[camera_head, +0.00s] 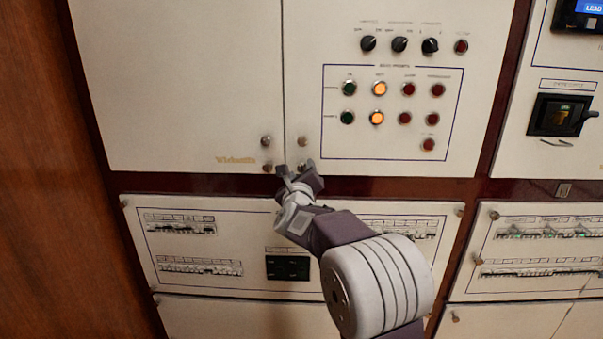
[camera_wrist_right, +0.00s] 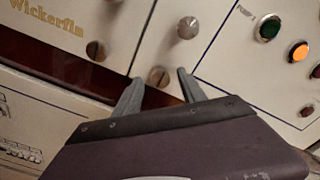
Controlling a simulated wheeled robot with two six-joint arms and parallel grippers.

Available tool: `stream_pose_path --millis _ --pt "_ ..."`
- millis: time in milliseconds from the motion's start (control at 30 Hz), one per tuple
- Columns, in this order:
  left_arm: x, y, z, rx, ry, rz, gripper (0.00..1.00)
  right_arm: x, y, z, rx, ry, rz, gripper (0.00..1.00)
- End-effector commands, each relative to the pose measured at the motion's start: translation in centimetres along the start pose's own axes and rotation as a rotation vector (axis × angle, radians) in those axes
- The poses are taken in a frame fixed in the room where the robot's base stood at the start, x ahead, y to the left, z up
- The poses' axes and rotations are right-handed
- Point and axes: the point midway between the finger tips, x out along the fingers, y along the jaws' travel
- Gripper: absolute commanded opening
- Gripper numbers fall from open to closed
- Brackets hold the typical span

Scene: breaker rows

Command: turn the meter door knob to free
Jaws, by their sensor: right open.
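My right gripper (camera_head: 297,169) is open at the lower edge of the upper cabinet, by the seam between two white doors. In the right wrist view, a small round slotted knob (camera_wrist_right: 158,76) on the right-hand door lies between the fingertips, with a gap to each finger. The gripper mostly hides it in the head view. A plain round knob (camera_wrist_right: 187,27) sits above it on the same door; it also shows in the head view (camera_head: 302,141). No label marks which is the meter door knob. My left gripper is not in view.
The left door (camera_head: 180,80) has its own round knob (camera_head: 266,141) and slotted knob (camera_head: 267,167). Lamps (camera_head: 379,89) and rotary switches (camera_head: 399,44) fill the right door. Breaker panels (camera_head: 200,259) lie below, past a dark red strip (camera_head: 180,185).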

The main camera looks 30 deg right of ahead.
Motion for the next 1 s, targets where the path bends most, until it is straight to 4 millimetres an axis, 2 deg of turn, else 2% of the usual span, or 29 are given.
stream_pose_path --millis 300,467,500,767,1000 --pt "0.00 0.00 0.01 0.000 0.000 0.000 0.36 0.56 -0.01 -0.02 0.000 0.000 0.000 0.48" --pt "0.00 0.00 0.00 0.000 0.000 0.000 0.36 0.54 0.00 -0.01 0.000 0.000 0.000 0.04" --pt "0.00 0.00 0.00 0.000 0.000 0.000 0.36 0.54 0.00 -0.01 0.000 0.000 0.000 0.00" --pt "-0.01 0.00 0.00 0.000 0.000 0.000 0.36 0.53 0.01 -0.01 -0.019 0.000 0.001 0.00" --pt "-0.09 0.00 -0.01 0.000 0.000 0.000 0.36 0.53 0.02 -0.01 -0.138 0.001 0.000 0.00"
